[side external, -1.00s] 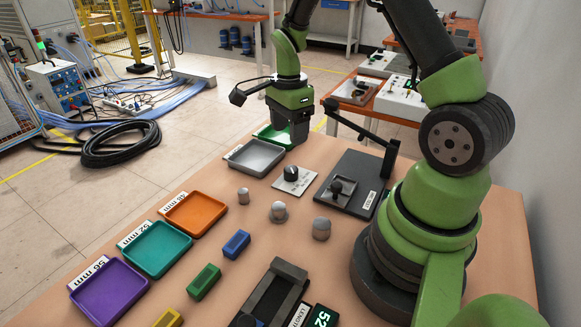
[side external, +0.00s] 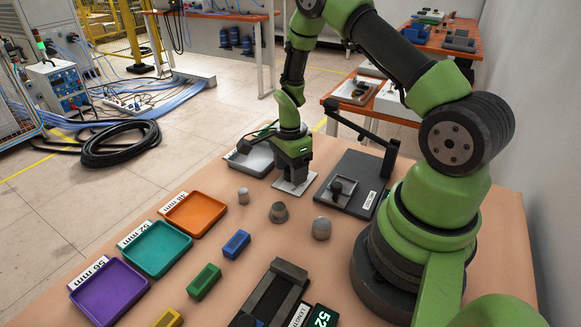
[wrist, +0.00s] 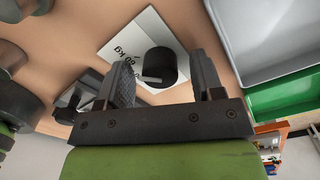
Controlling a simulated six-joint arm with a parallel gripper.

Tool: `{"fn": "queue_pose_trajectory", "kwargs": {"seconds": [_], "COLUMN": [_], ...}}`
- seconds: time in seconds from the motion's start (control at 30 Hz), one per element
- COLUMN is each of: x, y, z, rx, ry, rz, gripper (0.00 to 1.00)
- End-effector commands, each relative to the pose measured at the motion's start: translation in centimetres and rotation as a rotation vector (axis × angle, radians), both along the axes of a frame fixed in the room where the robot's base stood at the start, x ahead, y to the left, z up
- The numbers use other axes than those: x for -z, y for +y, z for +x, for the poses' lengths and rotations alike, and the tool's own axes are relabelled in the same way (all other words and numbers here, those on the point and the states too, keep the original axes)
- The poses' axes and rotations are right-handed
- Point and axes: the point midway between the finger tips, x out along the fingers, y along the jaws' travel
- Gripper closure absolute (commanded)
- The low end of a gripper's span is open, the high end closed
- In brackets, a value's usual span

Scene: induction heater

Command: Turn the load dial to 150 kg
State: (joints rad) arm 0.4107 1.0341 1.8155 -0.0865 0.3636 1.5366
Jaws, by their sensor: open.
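In the side view my gripper (side external: 297,178) points down over the white plate (side external: 294,186) and hides the knob.
A grey tray (side external: 262,170) lies just left of the plate. A black plate with a lever device (side external: 345,190) stands to the right. Several grey metal weights (side external: 279,212) stand in front. Orange (side external: 195,222), teal and purple trays line the left edge.

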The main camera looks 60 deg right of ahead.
Motion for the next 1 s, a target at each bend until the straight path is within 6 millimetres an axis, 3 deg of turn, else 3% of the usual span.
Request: {"fn": "queue_pose_trajectory", "kwargs": {"seconds": [0.07, 0.3, 0.67, 1.0], "x": [-0.03, -0.05, -0.07, -0.09], "y": [0.00, -0.01, -0.01, 0.03], "z": [0.01, 0.01, 0.01, -0.01], "rx": [0.000, 0.000, -0.051, -0.289], "ry": [0.000, 0.000, 0.000, 0.000], "rz": [0.000, 0.000, 0.000, 0.000], "gripper": [0.39, 0.89, 0.88, 0.88]}}
